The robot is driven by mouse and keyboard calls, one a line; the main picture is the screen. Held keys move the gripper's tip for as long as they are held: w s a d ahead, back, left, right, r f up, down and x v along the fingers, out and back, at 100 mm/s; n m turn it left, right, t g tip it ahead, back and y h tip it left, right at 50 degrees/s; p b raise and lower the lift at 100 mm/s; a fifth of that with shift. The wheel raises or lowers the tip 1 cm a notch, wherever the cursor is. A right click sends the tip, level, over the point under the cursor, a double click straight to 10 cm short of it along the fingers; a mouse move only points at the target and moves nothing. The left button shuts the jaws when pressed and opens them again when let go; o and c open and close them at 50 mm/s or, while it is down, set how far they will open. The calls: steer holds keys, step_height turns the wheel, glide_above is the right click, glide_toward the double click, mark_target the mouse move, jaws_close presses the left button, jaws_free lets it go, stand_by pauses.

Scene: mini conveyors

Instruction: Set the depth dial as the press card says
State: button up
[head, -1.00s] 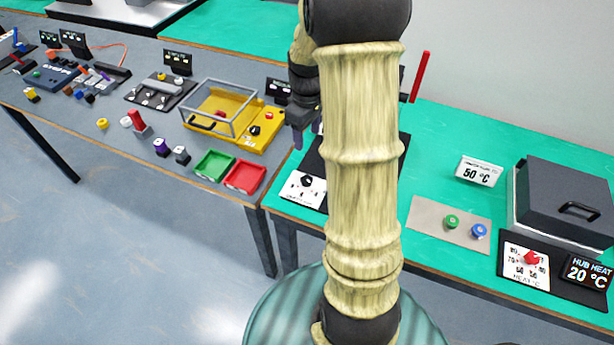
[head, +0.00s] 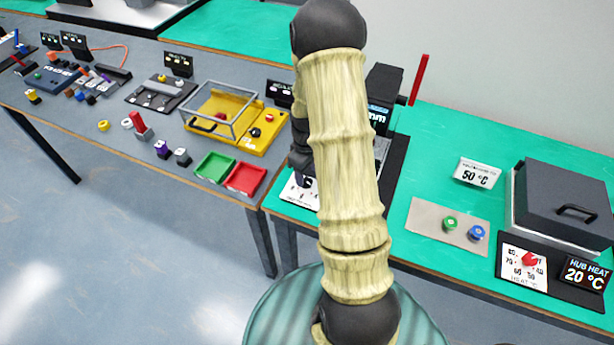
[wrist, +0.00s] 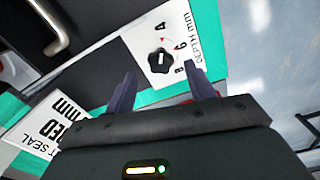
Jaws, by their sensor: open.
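The depth dial is a black knob (wrist: 160,59) on a white panel marked "DEPTH mm" in the wrist view. A small red mark shows beside the knob; 6, 8 and a character like 4 or A are legible. My gripper (wrist: 161,76) is open, its two fingers on either side below the knob, with nothing between them. In the head view the dial's white panel (head: 298,195) is partly covered by my gripper and arm. A white card (wrist: 48,125) reading "SEAL" and "mm" lies at lower left in the wrist view; its number is cut off.
The dark press (head: 384,82) with an "mm" display and a red lever (head: 419,80) stands behind my arm. A grey plate (head: 425,215) with green and blue knobs lies to the right, beside a heater box (head: 565,200). Green (head: 200,178) and red (head: 258,180) trays sit left.

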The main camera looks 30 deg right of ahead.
mark_target(306, 181)
steer(key=shift+f, duration=1.65)
steer(key=shift+c, duration=0.2)
steer(key=c, duration=0.9)
steer(key=shift+m, duration=0.4)
steer(key=m, duration=1.1)
steer(key=shift+w+r, duration=0.1)
